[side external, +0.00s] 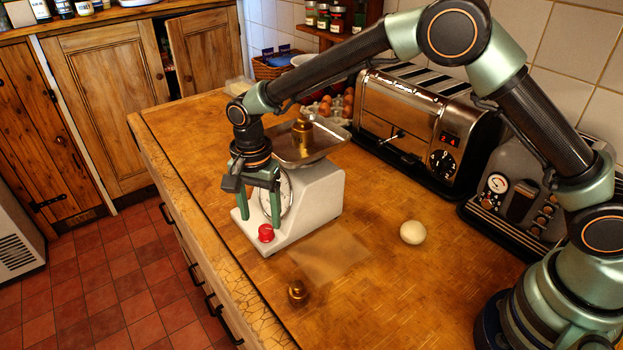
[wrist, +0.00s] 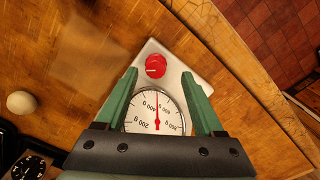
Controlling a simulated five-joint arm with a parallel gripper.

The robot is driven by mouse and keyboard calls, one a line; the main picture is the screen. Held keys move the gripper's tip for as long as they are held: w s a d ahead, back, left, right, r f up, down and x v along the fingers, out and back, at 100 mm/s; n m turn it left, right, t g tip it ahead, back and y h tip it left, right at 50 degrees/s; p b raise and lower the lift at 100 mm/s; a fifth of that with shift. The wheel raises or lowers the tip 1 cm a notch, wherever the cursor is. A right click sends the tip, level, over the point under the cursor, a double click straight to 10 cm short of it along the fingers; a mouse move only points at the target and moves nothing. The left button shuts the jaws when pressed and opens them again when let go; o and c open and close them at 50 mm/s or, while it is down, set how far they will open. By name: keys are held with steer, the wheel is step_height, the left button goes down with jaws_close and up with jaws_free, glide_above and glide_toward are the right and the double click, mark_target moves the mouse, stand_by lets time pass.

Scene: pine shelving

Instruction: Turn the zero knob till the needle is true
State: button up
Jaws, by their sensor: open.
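The white kitchen scale (side external: 318,200) stands on the wooden counter with a metal pan (side external: 325,143) on top. A brass weight (side external: 303,135) sits on the pan. The red zero knob (side external: 266,233) is low on the scale's front; in the wrist view the knob (wrist: 155,66) shows a pale line.
A toaster (side external: 400,120), a coffee machine (side external: 520,195) and eggs (side external: 340,104) stand behind. The counter's front edge (side external: 225,255) is close to the scale.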

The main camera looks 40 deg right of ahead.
step_height(320, 180, up, 23)
steer(key=s+d+r+n+t, duration=0.1)
steer(key=d+r+n, duration=0.1)
steer(key=d, duration=0.3)
steer(key=shift+s+r, duration=0.2)
steer(key=shift+r, duration=0.65)
steer(key=s+d+n+t, duration=0.2)
steer(key=s+d+n, duration=0.2)
steer(key=s+d, duration=0.5)
steer(key=s+d+f+n+t, duration=0.2)
steer(key=s+d+f+n, duration=0.3)
steer(key=s+d+f, duration=0.2)
steer(key=shift+d+f+t, duration=0.3)
steer(key=shift+d+f, duration=0.25)
steer(key=shift+d, duration=0.15)
